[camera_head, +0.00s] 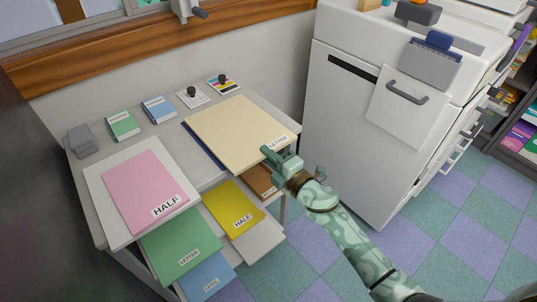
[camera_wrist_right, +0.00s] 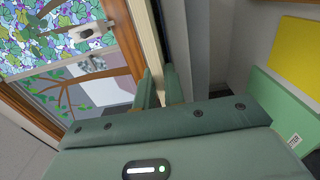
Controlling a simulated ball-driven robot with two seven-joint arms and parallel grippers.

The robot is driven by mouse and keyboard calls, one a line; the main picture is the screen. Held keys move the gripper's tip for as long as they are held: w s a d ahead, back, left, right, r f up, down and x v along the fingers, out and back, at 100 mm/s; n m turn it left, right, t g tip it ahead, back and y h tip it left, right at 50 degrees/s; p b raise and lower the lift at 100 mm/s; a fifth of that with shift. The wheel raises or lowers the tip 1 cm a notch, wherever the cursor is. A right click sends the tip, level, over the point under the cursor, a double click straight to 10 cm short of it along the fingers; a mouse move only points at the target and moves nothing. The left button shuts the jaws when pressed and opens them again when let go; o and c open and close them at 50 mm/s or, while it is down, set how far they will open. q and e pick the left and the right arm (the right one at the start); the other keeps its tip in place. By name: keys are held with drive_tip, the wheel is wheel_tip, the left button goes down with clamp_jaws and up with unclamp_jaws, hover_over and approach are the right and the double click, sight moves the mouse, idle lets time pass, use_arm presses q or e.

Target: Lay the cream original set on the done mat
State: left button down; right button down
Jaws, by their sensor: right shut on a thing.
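The cream original set (camera_head: 238,128), labelled LETTER, is at the right end of the table top. My right gripper (camera_head: 270,158) is shut on its near right edge, by the label. In the right wrist view the cream set (camera_wrist_right: 143,35) is a thin edge-on strip between the fingers (camera_wrist_right: 162,88). A dark blue edge (camera_head: 204,145) shows along the cream set's left side; the rest of it is hidden, and I cannot tell if it is the done mat or if the set touches it. My left gripper is not in view.
A pink HALF set (camera_head: 143,190) lies on a white sheet at the table's left. Green (camera_head: 180,244), blue (camera_head: 207,277) and yellow (camera_head: 234,208) sets lie lower. Small boxes and two black-knobbed cards line the back. A white copier (camera_head: 345,120) stands right; tiled floor is open in front.

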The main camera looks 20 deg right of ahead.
drive_tip(key=c, duration=1.4)
unclamp_jaws()
drive_tip(key=shift+r, duration=0.1)
drive_tip(key=p+v, duration=0.1)
drive_tip(key=v, duration=1.5)
drive_tip(key=shift+s+p, duration=0.2)
drive_tip(key=shift+p, duration=0.2)
